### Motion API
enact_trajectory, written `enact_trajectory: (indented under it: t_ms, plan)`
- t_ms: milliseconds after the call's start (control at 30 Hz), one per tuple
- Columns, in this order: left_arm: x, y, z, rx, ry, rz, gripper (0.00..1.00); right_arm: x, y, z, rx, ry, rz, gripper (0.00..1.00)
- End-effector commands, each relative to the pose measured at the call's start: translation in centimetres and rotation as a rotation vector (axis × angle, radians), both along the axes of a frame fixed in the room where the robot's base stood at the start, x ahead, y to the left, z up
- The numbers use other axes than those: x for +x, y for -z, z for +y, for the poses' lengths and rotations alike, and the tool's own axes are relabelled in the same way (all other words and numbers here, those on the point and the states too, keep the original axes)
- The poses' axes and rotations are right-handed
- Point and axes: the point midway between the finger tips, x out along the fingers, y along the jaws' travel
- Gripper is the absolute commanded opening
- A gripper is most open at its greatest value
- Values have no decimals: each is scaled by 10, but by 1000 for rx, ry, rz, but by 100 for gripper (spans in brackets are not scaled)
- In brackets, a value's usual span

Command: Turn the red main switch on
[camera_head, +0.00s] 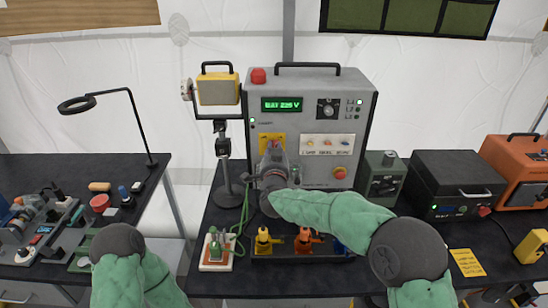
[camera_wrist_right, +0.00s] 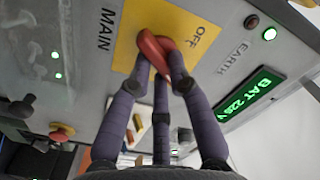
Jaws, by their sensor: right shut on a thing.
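The red main switch (camera_wrist_right: 152,50) is a red handle on a yellow plate (camera_wrist_right: 128,45) on the front of a grey power cabinet (camera_head: 233,110). In the right wrist view the word OFF shows on the plate beside the handle, and MAIN is printed next to the plate. No ON label is visible. My right gripper (camera_wrist_right: 159,84) is shut on the handle with its purple-grey fingers around it. In the head view the right gripper (camera_head: 274,158) covers most of the switch. Of my left arm only sleeve and joint show; its gripper is out of view.
The cabinet's green display (camera_head: 282,104) reads BAT 225 V. A red emergency button (camera_head: 340,172) sits at its lower right. A work lamp (camera_head: 217,92) stands close on the left.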

Motion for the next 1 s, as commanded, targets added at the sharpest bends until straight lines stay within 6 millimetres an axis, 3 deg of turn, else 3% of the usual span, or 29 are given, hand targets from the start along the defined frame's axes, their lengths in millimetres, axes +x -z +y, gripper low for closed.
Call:
enact_trajectory:
  t_ms: [300,900,933,1000]
  plan:
    - [0,18,0,0,0,0,0,0,2,0,146,0,0,0]
    - [0,20,0,0,0,0,0,0,1,-1,185,1,-1,0]
    - [0,20,0,0,0,0,0,0,1,-1,185,1,-1,22]
    - [0,20,0,0,0,0,0,0,1,-1,184,1,-1,42]
